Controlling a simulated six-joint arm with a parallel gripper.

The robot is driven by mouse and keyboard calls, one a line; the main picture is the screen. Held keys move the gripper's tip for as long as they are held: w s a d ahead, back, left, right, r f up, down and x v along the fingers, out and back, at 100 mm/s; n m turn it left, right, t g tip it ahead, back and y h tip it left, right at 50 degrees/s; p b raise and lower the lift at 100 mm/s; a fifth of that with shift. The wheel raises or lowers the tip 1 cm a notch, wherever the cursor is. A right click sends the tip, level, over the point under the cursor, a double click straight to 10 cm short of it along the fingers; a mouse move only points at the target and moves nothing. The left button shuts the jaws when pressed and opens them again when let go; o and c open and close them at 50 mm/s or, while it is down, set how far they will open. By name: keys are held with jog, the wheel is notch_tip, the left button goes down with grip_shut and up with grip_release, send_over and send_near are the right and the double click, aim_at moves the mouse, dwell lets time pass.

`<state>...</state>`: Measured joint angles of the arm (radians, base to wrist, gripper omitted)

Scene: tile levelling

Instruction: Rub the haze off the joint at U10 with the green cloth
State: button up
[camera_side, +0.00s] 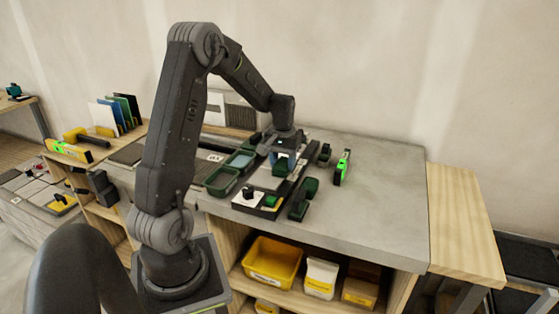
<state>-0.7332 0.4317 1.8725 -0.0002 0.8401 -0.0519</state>
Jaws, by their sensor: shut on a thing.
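My gripper (284,148) points down over the work area on the grey bench top. It is shut on a small dark green thing (281,167) just below it, which looks like the green cloth. The held thing is low over pale grey tiles (265,180); whether it touches them I cannot tell. No U10 mark can be read at this size, and the haze cannot be made out. The gripper covers part of the tiles and their joints.
Green trays (222,182) stand left of the tiles. Dark green blocks (299,205) stand to the right, with a bright green-lit device (342,167) beyond. The bench's right part (390,190) is clear. A yellow bin (272,262) is on the shelf below.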

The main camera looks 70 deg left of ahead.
jog(key=shift+w+d+r, duration=0.1)
jog(key=shift+w+d, duration=0.4)
jog(key=shift+w, duration=0.05)
jog(key=shift+r, duration=4.05)
